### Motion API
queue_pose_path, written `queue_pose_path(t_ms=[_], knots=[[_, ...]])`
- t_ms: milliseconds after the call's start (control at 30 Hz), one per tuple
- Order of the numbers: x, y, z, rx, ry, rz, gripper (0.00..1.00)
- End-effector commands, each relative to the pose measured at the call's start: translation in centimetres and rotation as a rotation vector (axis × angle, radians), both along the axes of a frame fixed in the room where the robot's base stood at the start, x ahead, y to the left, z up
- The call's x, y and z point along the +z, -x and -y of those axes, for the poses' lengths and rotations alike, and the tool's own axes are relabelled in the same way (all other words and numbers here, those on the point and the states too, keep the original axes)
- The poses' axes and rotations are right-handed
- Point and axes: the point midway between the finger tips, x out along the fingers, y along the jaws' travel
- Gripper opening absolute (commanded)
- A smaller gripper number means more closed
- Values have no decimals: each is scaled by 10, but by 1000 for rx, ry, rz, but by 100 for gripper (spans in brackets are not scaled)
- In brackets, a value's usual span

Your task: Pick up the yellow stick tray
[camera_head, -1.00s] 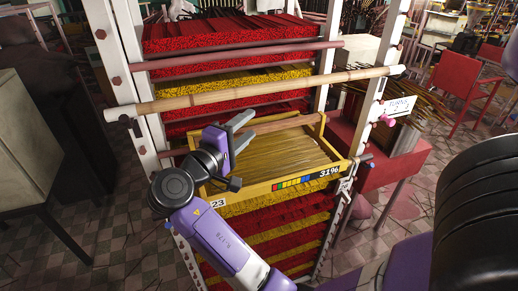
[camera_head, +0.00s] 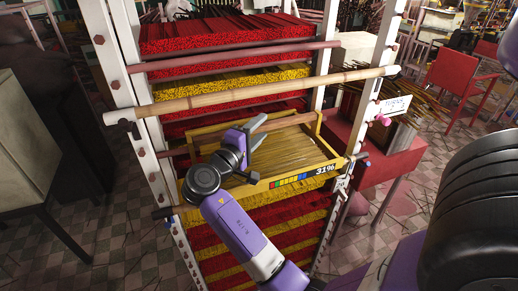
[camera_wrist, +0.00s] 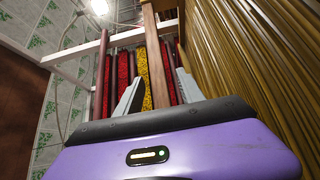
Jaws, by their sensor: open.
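The tray's sticks (camera_wrist: 265,75) fill the right side of that view, close to the gripper.
White rack posts (camera_head: 345,110) stand on both sides. A bamboo pole (camera_head: 250,95) crosses the front above the tray. Red and yellow stick bundles (camera_head: 225,38) fill other levels.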

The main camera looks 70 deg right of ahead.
Motion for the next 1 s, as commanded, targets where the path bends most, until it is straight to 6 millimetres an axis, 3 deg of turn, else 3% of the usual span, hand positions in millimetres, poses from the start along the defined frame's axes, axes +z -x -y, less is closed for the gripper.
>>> queue_pose_path(t_ms=[200,433,1000], knots=[[0,0,0,1,0,0,45],[0,0,0,1,0,0,0],[0,-1,0,2,-1,0,0]])
